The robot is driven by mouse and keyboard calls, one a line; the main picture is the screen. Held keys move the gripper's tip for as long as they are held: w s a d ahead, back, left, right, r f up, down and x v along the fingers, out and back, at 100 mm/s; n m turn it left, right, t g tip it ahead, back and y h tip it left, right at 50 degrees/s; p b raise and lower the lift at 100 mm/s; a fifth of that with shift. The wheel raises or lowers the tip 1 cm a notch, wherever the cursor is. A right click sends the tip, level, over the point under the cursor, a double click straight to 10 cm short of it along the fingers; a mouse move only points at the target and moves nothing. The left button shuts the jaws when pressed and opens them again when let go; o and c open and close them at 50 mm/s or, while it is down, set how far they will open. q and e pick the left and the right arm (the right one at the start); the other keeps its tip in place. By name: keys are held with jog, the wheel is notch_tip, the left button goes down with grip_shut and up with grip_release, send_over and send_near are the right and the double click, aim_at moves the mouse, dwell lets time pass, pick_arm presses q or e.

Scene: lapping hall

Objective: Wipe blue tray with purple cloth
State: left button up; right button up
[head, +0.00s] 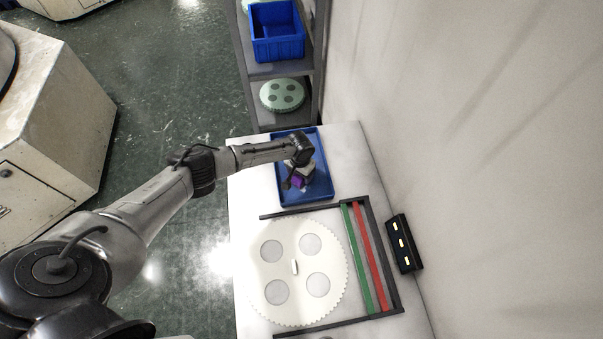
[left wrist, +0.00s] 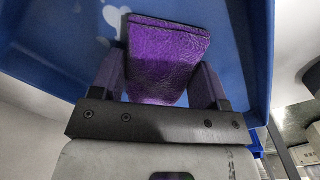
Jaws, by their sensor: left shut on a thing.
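The blue tray (head: 318,190) lies on the white bench, beyond the large toothed disc. The purple cloth (head: 298,182) is at my left gripper (head: 298,184), over the tray. In the left wrist view the cloth (left wrist: 165,60) sits between the two fingers of my left gripper (left wrist: 160,85), which is shut on it. The blue tray (left wrist: 240,50) fills the background there, with pale whitish marks (left wrist: 112,15) on its surface. Whether the cloth touches the tray floor is hard to tell. My right gripper is not in view.
A white toothed disc (head: 295,245) with several round grey patches lies in a dark frame (head: 392,270) beside green (head: 358,260) and red (head: 370,260) strips. A black box with lights (head: 404,243) is by the wall. A shelf holds a blue bin (head: 277,48) and a green disc (head: 282,95).

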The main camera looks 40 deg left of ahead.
pick_arm(q)
notch_tip(320, 180, up, 3)
jog(key=shift+f+p, duration=0.15)
jog(key=shift+p, duration=0.25)
jog(key=shift+s+d+r+p, duration=0.15)
jog(key=shift+r+p, duration=0.4)
jog(key=shift+p, duration=0.2)
notch_tip(320, 180, up, 4)
jog(key=p, duration=0.4)
jog(key=shift+r, duration=0.15)
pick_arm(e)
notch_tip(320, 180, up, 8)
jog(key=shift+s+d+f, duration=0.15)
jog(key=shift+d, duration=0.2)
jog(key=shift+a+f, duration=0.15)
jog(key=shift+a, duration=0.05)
